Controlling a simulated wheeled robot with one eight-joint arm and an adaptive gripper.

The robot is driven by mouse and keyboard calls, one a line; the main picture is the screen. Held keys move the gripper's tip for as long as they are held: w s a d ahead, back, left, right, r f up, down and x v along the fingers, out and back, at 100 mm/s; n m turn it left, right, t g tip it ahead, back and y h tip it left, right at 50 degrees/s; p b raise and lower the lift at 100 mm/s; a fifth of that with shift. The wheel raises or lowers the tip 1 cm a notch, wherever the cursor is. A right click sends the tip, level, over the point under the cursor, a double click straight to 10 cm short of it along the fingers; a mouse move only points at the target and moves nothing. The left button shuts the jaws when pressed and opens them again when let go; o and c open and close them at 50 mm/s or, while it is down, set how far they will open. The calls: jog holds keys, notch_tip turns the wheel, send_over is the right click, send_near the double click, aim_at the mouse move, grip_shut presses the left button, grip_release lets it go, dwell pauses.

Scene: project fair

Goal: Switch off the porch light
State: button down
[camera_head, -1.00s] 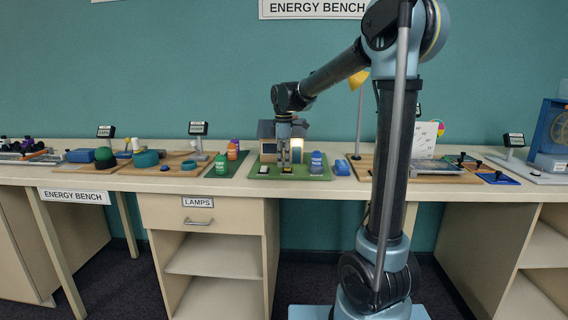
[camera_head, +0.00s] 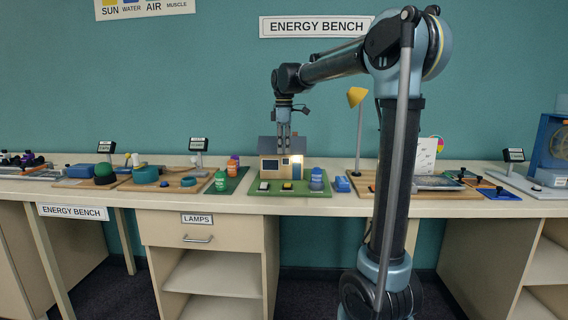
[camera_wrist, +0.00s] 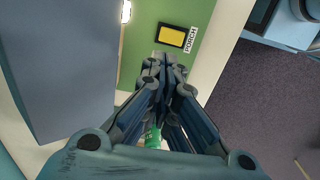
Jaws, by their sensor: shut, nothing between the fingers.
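A small model house (camera_head: 270,163) with a grey roof stands on a green board (camera_head: 274,194). A bright glow (camera_head: 298,160) shows at its front right, and a lit white lamp (camera_wrist: 126,11) shows beside the house in the wrist view. In front of the house is a yellow switch (camera_head: 287,186), seen in the wrist view as a yellow pad in a dark frame (camera_wrist: 172,36) beside a "PORCH" label (camera_wrist: 190,39). A white switch (camera_head: 264,186) lies to its left. My gripper (camera_head: 284,152) is shut and empty, pointing down, raised above the yellow switch.
A blue block (camera_head: 342,184) and a yellow lamp (camera_head: 357,97) on a pole are further right. The bench front edge is clear.

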jog(key=shift+w+r, duration=0.2)
jog(key=shift+r, duration=1.05)
